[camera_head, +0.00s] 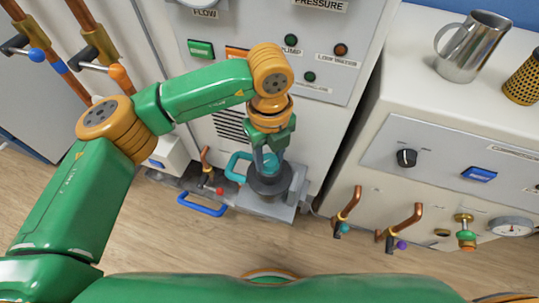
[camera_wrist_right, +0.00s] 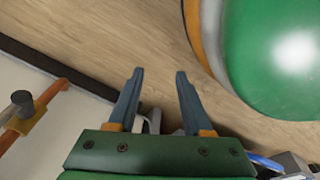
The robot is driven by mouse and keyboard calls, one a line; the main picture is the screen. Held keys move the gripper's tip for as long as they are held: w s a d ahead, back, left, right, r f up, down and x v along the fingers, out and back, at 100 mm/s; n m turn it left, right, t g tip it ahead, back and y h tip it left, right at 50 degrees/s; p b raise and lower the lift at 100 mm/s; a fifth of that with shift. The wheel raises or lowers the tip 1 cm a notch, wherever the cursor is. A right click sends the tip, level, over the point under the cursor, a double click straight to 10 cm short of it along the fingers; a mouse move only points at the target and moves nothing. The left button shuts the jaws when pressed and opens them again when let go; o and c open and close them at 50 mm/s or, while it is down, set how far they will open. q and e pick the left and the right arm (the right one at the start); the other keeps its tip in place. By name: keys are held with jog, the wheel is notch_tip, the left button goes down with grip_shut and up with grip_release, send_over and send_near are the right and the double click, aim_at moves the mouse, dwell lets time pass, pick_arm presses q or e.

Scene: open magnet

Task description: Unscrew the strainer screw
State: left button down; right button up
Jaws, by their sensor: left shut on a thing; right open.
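A dark round strainer housing (camera_head: 268,184) sits on a grey block at the lower front of the white cabinet. A teal screw head (camera_head: 270,164) shows at its top. My left gripper (camera_head: 267,160) points down over the housing, shut on the teal screw, with its fingers on either side. The fingers hide part of the screw, and I cannot tell how far it is turned. My right gripper (camera_wrist_right: 160,76) is open and empty above the wooden floor in the right wrist view. It does not show in the head view.
A teal handle (camera_head: 237,167) stands just left of the housing, with a blue handle (camera_head: 203,206) lower left. Copper taps (camera_head: 346,212) stick out of the right cabinet. A metal jug (camera_head: 472,48) stands on top of it. The floor (camera_head: 230,245) in front is clear.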

pick_arm(q)
jog(key=n, duration=0.3)
jog(key=shift+n, duration=0.4)
jog(key=n+b, duration=0.1)
jog(key=n, duration=0.2)
jog(key=shift+n+b, duration=0.3)
jog(key=shift+n, duration=1.5)
pick_arm(e)
jog(key=shift+w+a+f, duration=0.2)
jog(key=shift+w+a, duration=0.4)
jog(key=shift+w, duration=0.4)
pick_arm(q)
jog(key=shift+c, duration=2)
grip_release()
